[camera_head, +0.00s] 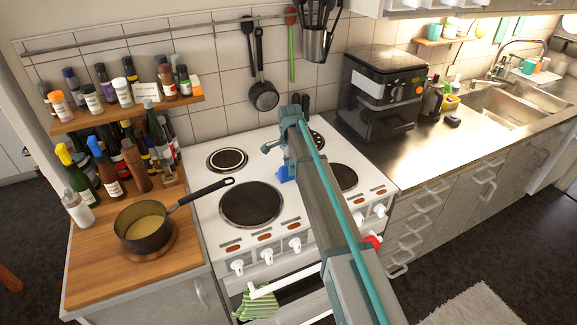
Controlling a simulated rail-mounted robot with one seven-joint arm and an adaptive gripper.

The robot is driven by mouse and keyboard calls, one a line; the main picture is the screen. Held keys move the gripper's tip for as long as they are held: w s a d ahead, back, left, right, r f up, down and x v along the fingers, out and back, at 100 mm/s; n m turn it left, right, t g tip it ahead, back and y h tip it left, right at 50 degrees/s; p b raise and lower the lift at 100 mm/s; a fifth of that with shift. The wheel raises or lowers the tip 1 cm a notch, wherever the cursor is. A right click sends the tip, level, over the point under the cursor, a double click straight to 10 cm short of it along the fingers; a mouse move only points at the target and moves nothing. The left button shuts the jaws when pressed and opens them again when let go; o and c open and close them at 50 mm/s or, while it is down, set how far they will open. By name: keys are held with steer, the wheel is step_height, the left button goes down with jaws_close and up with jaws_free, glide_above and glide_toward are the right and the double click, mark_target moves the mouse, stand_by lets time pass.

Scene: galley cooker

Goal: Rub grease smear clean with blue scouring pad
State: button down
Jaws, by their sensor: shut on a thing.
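The blue scouring pad (285,175) shows as a small blue patch low beside my arm, over the middle of the white cooker top (288,212). My gripper (287,165) is shut on the pad; its fingers are mostly hidden by my own arm. The pad is between the large front-left hotplate (251,204) and the right hotplate (344,177). I cannot tell whether it touches the cooker top. I cannot make out the grease smear; my arm covers part of the cooker top.
A saucepan (143,228) stands on the wooden counter at left, its handle reaching over the cooker's edge. Bottles (84,184) and a spice shelf (130,112) are behind it. A black appliance (382,95) stands back right. Utensils hang above the cooker.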

steer(key=s+d, duration=0.1)
steer(key=s, duration=0.2)
steer(key=s+d, duration=0.1)
steer(key=s, duration=0.1)
steer(key=shift+d+p, duration=0.3)
steer(key=shift+d, duration=0.05)
steer(key=shift+w+a+p, duration=0.1)
steer(key=shift+w+a, duration=0.55)
steer(key=shift+w, duration=0.5)
steer(key=shift+w+a+p, duration=0.1)
steer(key=shift+w+a, duration=0.5)
steer(key=shift+w, duration=0.55)
steer(key=shift+w+a+p, duration=0.1)
steer(key=shift+w+a, duration=0.55)
steer(key=shift+w, duration=0.5)
step_height(320, 180, up, 2)
steer(key=shift+r+p, duration=0.15)
steer(key=shift+p, duration=0.3)
steer(key=shift+r+p, duration=0.35)
steer(key=shift+r, duration=0.5)
steer(key=shift+r+p, duration=0.9)
steer(key=shift+r, duration=1.2)
steer(key=shift+f, duration=0.1)
